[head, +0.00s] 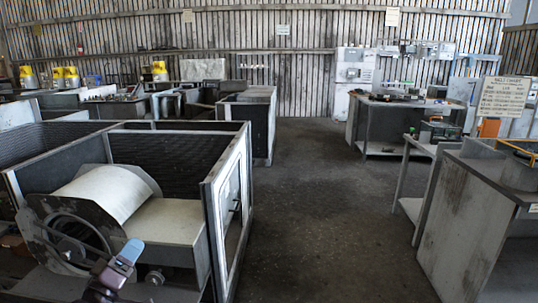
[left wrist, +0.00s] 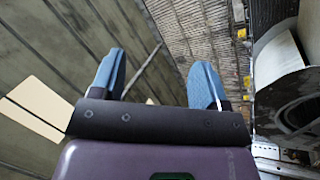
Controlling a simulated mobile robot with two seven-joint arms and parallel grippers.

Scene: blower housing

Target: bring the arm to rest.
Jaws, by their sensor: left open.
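My left gripper (head: 132,252) shows at the bottom left of the head view, in front of the blower housing (head: 112,188). In the left wrist view, the two blue fingers of this gripper (left wrist: 158,66) stand wide apart with nothing between them. The blower housing is a pale curved drum with a dark round opening, set in an open metal cabinet (head: 212,235). Part of the housing also shows at the right edge of the left wrist view (left wrist: 283,98), apart from the fingers. My right gripper is not in view.
A bare floor aisle (head: 300,200) runs up the middle. A grey workbench (head: 465,215) stands at the right, with a sign (head: 502,97) behind it. A farther bench (head: 385,125) holds small items. More cabinets and yellow-topped cylinders (head: 72,77) stand at the back left.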

